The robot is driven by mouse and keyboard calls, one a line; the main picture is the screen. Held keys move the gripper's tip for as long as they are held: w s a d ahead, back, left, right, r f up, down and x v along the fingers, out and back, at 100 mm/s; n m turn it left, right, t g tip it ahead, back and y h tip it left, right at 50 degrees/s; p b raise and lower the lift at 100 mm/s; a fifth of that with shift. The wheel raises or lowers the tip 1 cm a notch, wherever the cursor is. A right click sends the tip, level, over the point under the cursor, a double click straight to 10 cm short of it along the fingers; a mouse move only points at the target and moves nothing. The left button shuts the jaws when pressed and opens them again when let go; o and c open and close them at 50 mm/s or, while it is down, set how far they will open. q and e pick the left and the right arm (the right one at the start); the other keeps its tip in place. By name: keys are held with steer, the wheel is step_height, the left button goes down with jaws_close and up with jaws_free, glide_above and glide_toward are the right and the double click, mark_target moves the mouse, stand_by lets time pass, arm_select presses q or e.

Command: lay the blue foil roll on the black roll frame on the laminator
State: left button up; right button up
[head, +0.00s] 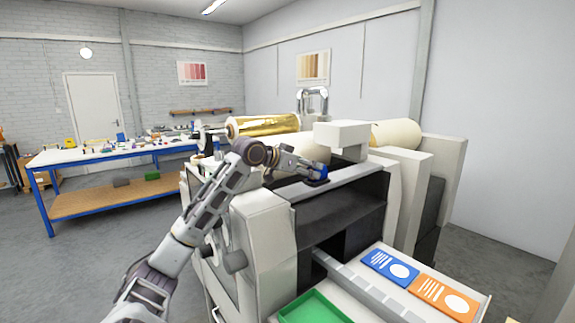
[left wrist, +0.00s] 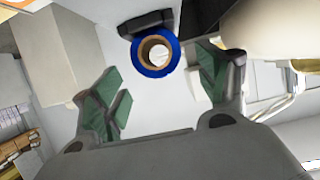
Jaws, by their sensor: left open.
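The blue foil roll (head: 319,172) is small in the head view, on the laminator (head: 262,240) at the tip of my left gripper (head: 306,169). In the left wrist view the blue foil roll (left wrist: 155,52) shows end-on as a blue ring around a brown core. My left gripper (left wrist: 160,75) is open, its green-padded fingers apart on either side of the roll's end, with a gap to each. A black part (left wrist: 147,23) lies right behind the roll; I cannot tell whether it is the roll frame or whether the roll rests on it. My right gripper is not in view.
A gold roll (head: 264,125) and a cream roll (head: 396,133) sit on the laminator. A green tray (head: 312,308) and blue (head: 390,268) and orange cards (head: 443,297) lie at its front. A cluttered workbench (head: 105,153) stands at the left. Open floor lies between.

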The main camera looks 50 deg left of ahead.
arm_select(q)
steer(key=b+v, duration=0.1)
steer(key=v, duration=0.5)
steer(key=shift+s+b, duration=0.15)
steer(key=shift+b, duration=0.15)
steer(key=shift+v, duration=1.15)
steer(key=shift+r, duration=0.1)
